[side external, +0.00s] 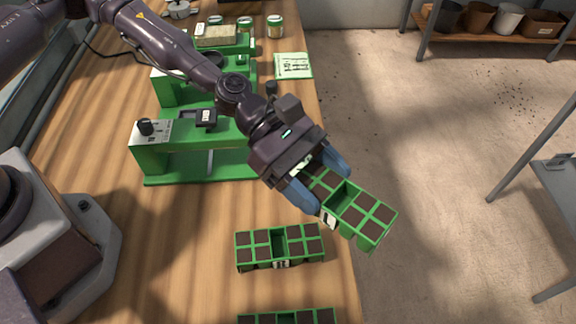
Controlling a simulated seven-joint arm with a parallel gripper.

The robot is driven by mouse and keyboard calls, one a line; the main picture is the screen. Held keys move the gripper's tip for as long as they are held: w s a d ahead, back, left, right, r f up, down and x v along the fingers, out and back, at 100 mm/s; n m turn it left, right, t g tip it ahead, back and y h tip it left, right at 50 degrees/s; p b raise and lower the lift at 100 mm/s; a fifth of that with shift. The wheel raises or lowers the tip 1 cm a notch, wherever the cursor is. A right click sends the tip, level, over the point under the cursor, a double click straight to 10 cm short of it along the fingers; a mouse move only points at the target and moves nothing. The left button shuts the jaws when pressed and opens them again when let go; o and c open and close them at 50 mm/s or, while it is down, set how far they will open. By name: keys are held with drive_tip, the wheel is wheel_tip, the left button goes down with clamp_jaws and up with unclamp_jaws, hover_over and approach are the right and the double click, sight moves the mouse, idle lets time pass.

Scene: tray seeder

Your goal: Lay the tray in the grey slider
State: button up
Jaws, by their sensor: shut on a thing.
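A green tray (342,196) with dark soil in most cells and one empty green cell is in my gripper (326,188). The blue fingers are shut on its two long sides. The tray is tilted, held up off the table near its right edge, and one end sticks out past the fingers over the floor side. A small white label shows on its side. The green seeder machine (160,160) stands left of my gripper, with a dark block and a black knob on top. My arm hides part of it, and I cannot clearly make out the grey slider.
A similar green tray (278,232) lies on the wooden table (190,260) below my gripper. Another tray (290,317) is cut off at the bottom edge. A second green machine (175,92), jars (275,27) and a paper sheet (293,66) stand farther back.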

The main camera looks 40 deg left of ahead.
drive_tip(key=shift+d+r+m+g, duration=0.25)
drive_tip(key=shift+d+m+g, duration=0.4)
drive_tip(key=shift+m+g, duration=0.2)
drive_tip(key=shift+s+m+g+y, duration=0.15)
drive_tip(key=shift+m+g+y, duration=0.15)
drive_tip(key=shift+m+g, duration=0.35)
drive_tip(key=s+a+f+g, duration=0.1)
drive_tip(key=a+f, duration=0.1)
drive_tip(key=a, duration=0.4)
drive_tip(key=w+a+r+n+t, duration=0.3)
drive_tip(key=w+a+t, duration=0.1)
drive_tip(key=a, duration=0.2)
drive_tip(key=w+a+r+n+t, duration=0.3)
drive_tip(key=a+t, duration=0.1)
drive_tip(key=a, duration=0.3)
drive_tip(key=s+a+f+n+t+y, duration=0.1)
drive_tip(key=a+f+n+t+y, duration=0.15)
drive_tip(key=a, duration=0.65)
drive_tip(key=s+a+f+n+t+y, duration=0.1)
drive_tip(key=a+f+n+t, duration=0.2)
drive_tip(key=a, duration=0.6)
drive_tip(key=shift+n, duration=0.25)
drive_tip(key=shift+w+d+f, duration=0.1)
drive_tip(key=shift+d+f, duration=0.05)
drive_tip(key=shift+f, duration=4.05)
